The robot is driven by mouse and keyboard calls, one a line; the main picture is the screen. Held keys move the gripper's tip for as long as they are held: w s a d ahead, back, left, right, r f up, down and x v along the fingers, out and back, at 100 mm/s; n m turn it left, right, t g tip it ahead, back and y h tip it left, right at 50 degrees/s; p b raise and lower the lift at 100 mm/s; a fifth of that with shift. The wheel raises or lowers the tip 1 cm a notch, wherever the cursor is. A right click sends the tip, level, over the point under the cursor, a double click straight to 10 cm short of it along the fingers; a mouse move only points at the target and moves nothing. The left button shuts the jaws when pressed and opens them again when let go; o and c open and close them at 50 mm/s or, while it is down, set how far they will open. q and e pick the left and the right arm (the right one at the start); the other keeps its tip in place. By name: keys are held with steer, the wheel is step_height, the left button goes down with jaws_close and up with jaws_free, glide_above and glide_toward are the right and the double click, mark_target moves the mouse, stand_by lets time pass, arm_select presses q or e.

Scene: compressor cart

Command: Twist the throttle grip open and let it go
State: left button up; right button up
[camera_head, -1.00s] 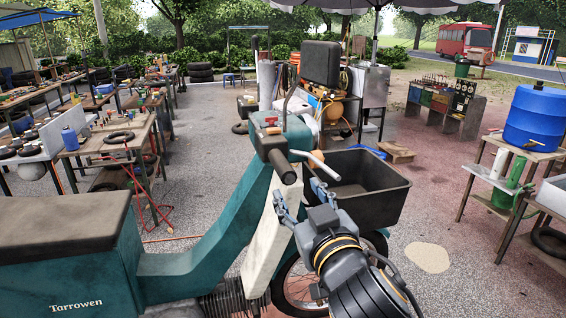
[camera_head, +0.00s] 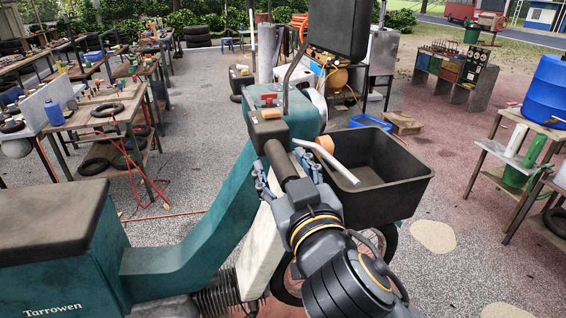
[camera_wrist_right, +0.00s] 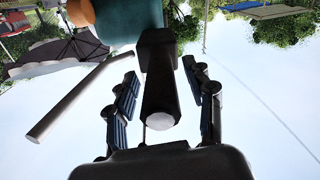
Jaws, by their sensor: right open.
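The teal scooter (camera_head: 195,245) stands with its dark throttle grip (camera_head: 280,158) pointing toward me. My right gripper (camera_head: 286,174) is at the grip's near end, with its fingers spread. In the right wrist view the grip (camera_wrist_right: 160,85) lies between the two open fingers (camera_wrist_right: 165,104), with a gap on each side. The pale brake lever (camera_head: 328,158) runs beside the grip, outside the fingers; it also shows in the right wrist view (camera_wrist_right: 78,98). My left gripper is in neither view.
A black front basket (camera_head: 400,180) sits right of the grip, close to my right gripper. A mirror (camera_head: 337,28) stands above the handlebar. Workbenches (camera_head: 80,120) are at the left, and a blue barrel (camera_head: 550,90) on a stand is at the right.

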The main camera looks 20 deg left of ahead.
steer(key=shift+s, duration=0.1)
steer(key=shift+c, duration=1.3)
jaws_close()
steer(key=shift+n, duration=0.3)
steer(key=n+p, duration=0.2)
steer(key=n, duration=0.1)
steer(key=shift+r+n, duration=0.1)
steer(key=shift+n, duration=0.3)
steer(key=n+p, duration=0.2)
steer(key=n, duration=0.2)
arm_select(q)
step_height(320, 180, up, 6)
steer(key=p, duration=0.2)
arm_select(e)
steer(key=shift+n, duration=1.9)
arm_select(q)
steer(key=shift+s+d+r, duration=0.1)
